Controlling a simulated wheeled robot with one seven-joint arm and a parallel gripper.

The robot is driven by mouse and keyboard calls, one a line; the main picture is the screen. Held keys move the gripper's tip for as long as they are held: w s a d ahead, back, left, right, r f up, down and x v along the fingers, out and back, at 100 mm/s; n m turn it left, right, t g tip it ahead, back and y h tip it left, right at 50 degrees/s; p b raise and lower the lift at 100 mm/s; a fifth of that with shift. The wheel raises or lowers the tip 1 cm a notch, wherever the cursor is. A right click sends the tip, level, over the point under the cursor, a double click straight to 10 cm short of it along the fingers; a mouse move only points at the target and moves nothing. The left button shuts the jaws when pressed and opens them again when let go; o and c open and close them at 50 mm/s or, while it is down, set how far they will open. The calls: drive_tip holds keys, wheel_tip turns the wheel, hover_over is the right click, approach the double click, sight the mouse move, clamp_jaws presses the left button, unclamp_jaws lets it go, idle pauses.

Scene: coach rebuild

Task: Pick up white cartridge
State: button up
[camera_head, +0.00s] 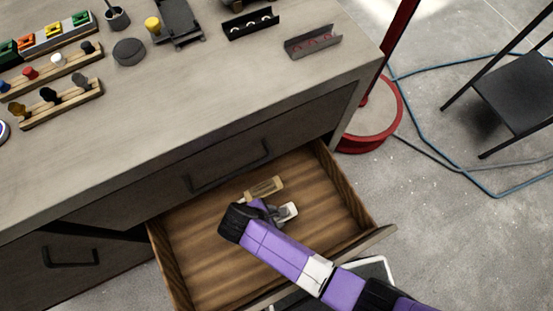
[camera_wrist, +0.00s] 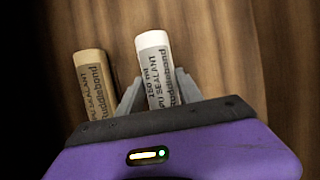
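The white cartridge (camera_wrist: 160,75) lies between the two grey fingers of my gripper (camera_wrist: 160,90) in the wrist view, with its printed label towards the camera. The fingers sit close against both its sides, and the gripper looks shut on it. Its lower end is hidden behind the purple gripper body. In the head view, the white cartridge (camera_head: 288,212) shows beside my gripper (camera_head: 276,212), low inside the open wooden drawer (camera_head: 205,255). I cannot tell whether it touches the drawer floor.
A tan cartridge (camera_wrist: 95,85) lies just left of the left finger; it also shows in the head view (camera_head: 264,187). Drawer walls surround my gripper, and the workbench top (camera_head: 200,110) overhangs behind. The drawer's left part is bare. A red stand (camera_head: 368,115) stands on the floor.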

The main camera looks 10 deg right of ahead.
clamp_jaws()
drive_tip(key=shift+r, duration=0.1)
wheel_tip(320, 180, up, 10)
drive_tip(key=p, duration=0.3)
wheel_tip(320, 180, up, 4)
drive_tip(key=p, duration=0.5)
drive_tip(key=shift+r, duration=0.2)
